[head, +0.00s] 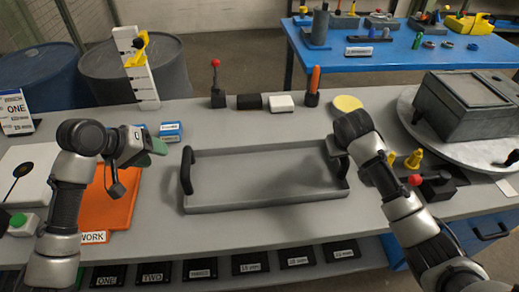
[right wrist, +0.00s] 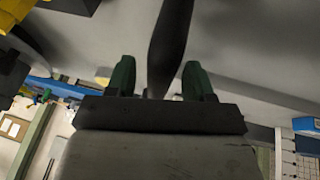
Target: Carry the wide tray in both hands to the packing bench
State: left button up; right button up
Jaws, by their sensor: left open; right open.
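The wide grey tray (head: 262,177) lies flat on the grey worktop, with a black upright handle at each end. My left gripper (head: 153,143) is open and empty, up and to the left of the left handle (head: 186,170), apart from it. My right gripper (head: 339,147) is at the tray's right handle (head: 343,168) and partly hides it. In the right wrist view the green fingers of this gripper (right wrist: 160,80) stand open, with the dark handle (right wrist: 168,45) between them; contact cannot be told.
A blue-topped bench (head: 380,55) with tools and parts stands at the back right. A grey box (head: 468,105) sits on a round turntable (head: 408,110) at the right. An orange mat (head: 122,205) lies left of the tray. A red-knobbed lever (head: 216,90) and small blocks stand behind it.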

jog(key=v, duration=1.1)
jog(key=shift+r, duration=0.25)
jog(key=shift+s, duration=0.1)
